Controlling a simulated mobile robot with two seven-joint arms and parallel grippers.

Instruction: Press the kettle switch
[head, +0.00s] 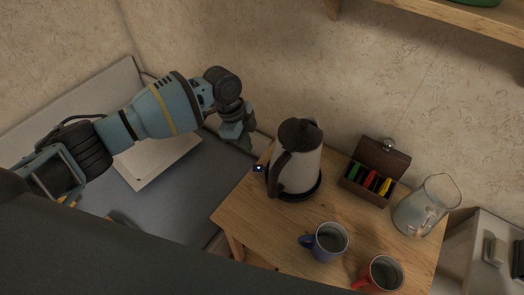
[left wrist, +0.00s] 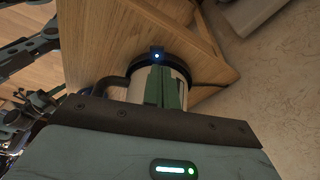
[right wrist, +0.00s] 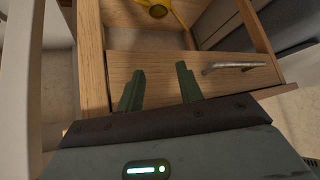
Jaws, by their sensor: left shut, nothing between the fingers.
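The white kettle (head: 299,172) with a black lid and handle stands upright on its dark round base on the wooden table. Its switch (head: 258,168), a small dark tab with a bluish-white light, sticks out at the left of the base. It also shows in the left wrist view (left wrist: 156,56). My left gripper (head: 247,146) is shut and empty, left of the kettle near the switch. In the left wrist view its green fingers overlap the kettle body; I cannot tell the gap to the switch. My right gripper (right wrist: 160,80) is open and empty, away from the kettle.
A wooden box (head: 370,179) with coloured packets, a glass jug (head: 424,208), a blue mug (head: 328,241) and a red mug (head: 383,273) share the table. The wall is close behind. A wooden drawer (right wrist: 150,75) with a metal handle (right wrist: 233,67) faces my right gripper.

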